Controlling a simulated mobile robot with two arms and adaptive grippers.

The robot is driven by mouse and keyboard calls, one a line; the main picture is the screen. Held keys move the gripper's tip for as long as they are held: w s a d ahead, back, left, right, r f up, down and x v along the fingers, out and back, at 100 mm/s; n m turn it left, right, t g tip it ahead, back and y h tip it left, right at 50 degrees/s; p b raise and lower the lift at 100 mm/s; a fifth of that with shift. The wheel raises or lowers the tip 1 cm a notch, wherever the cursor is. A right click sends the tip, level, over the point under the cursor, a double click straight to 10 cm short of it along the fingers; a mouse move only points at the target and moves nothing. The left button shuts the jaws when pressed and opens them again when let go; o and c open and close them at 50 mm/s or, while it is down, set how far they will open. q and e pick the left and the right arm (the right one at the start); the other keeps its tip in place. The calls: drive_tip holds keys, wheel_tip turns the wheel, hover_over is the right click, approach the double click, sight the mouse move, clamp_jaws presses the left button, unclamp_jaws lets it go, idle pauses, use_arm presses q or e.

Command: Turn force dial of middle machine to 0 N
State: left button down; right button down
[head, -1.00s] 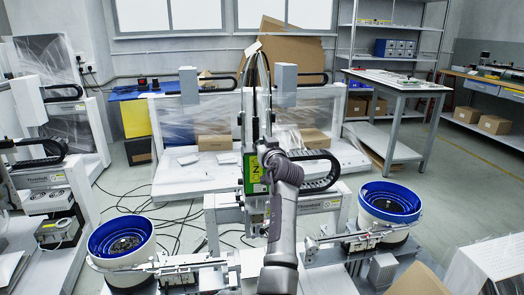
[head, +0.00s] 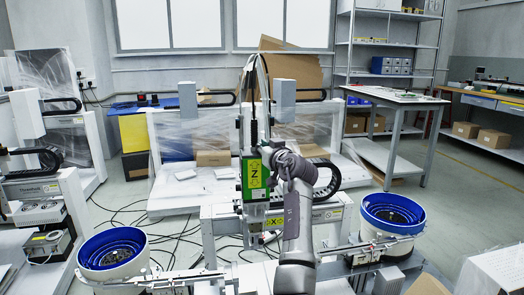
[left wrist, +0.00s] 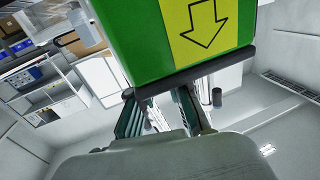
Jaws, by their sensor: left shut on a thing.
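The middle machine is a gantry with a green and yellow block (head: 257,178) marked with a Z and an arrow. The block fills the top of the left wrist view (left wrist: 125,40). I cannot make out the force dial or its reading; it is hidden or too small. My left arm reaches up from the bottom centre to the block's upper right side. My left gripper (left wrist: 160,112) has its fingers right under the block's edge in the left wrist view. It is shut on a part of the machine that is mostly hidden. My right gripper is not in view.
Blue-lined feeder bowls stand at the left (head: 113,250) and right (head: 392,214) of the machine's front. Another machine (head: 40,190) stands at the far left. A grey table (head: 395,98) and a shelf (head: 390,45) stand behind right. Cables lie on the floor.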

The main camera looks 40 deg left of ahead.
use_arm(q)
drive_tip(key=shift+r, duration=0.2)
idle(0.3)
drive_tip(key=c, duration=1.1)
unclamp_jaws()
drive_tip(key=shift+f, duration=0.15)
drive_tip(key=shift+c, duration=0.2)
drive_tip(key=v, duration=1.2)
